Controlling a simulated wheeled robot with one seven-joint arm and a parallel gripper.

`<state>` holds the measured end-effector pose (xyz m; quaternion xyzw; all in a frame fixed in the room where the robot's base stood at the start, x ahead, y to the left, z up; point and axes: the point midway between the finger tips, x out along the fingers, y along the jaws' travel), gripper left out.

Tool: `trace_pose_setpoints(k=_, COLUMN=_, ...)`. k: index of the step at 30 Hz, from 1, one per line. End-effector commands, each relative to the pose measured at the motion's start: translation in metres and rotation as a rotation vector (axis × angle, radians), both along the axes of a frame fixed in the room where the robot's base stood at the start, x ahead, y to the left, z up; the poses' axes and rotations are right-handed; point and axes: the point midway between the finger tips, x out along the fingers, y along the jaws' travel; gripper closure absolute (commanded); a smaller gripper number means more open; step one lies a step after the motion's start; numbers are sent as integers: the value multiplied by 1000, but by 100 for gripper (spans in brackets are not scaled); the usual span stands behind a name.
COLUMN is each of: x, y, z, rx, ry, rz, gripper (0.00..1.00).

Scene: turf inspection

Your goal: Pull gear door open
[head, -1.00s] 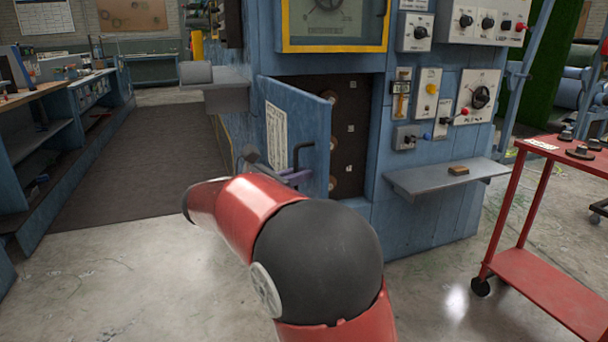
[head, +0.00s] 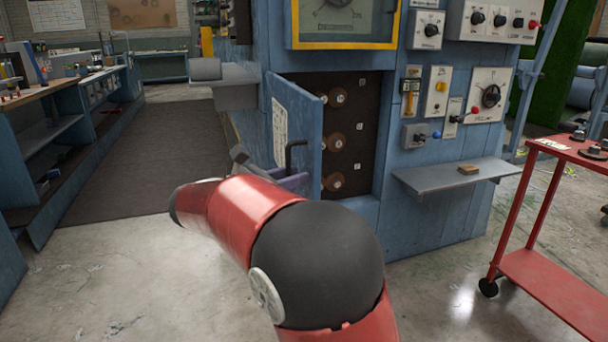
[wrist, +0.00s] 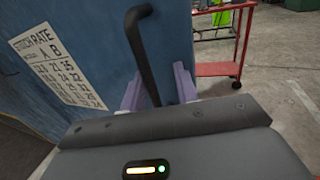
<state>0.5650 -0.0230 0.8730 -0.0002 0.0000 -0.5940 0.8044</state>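The gear door (head: 296,130) is a blue panel on the blue machine, standing ajar and swung out to the left. It carries a white printed sheet (wrist: 57,66) and a black bent handle (head: 292,154). The handle also shows in the wrist view (wrist: 144,54). My gripper (wrist: 158,90) has its purple fingers on either side of the handle's lower part. They stand apart, with a visible gap at the handle's right side, so it looks open around the handle. In the head view my red and black arm hides part of the gripper.
Behind the door a dark cavity (head: 366,115) holds several brown gears (head: 334,142). A grey shelf (head: 440,181) juts from the machine on the right. A red cart (head: 545,270) stands at far right. Workbenches (head: 60,150) line the left, with clear floor between.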

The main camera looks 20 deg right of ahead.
Motion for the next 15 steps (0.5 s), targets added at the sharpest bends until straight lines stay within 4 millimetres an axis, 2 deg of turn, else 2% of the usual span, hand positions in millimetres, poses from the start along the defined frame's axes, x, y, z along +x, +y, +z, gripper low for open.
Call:
trace_pose_setpoints(k=4, x=-10, y=23, z=-3, rx=2, ry=7, rz=-10, gripper=80)
trace_pose_setpoints(k=6, x=-13, y=31, z=-4, rx=3, ry=8, rz=-12, gripper=72)
trace_pose_setpoints(k=10, x=-16, y=38, z=-4, rx=3, ry=9, rz=-12, gripper=62)
trace_pose_setpoints(k=15, x=-16, y=39, z=-3, rx=3, ry=9, rz=-13, gripper=58)
